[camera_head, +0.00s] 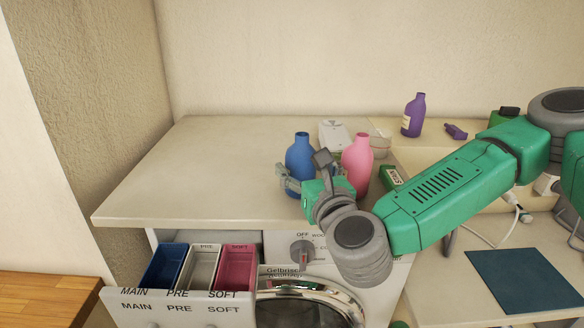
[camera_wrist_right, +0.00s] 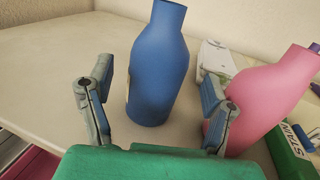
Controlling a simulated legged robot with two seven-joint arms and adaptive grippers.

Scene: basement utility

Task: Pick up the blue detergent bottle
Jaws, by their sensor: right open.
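The blue detergent bottle (camera_head: 300,152) stands upright on the white top above the washing machine. It also shows in the right wrist view (camera_wrist_right: 157,70), ahead of and between the two fingers. My right gripper (camera_head: 303,175) is open at the bottle's front side. In the right wrist view the open fingers (camera_wrist_right: 156,105) lie on either side of the bottle, with a gap visible on both sides. The bottle's lower front is partly hidden by the gripper in the head view. My left gripper is not in view.
A pink bottle (camera_head: 358,160) stands close right of the blue one, near my right finger. A green box (camera_head: 391,177) and a white item (camera_head: 333,133) are nearby. A purple bottle (camera_head: 414,115) stands farther right. The detergent drawer (camera_head: 196,285) is open below. The top's left side is clear.

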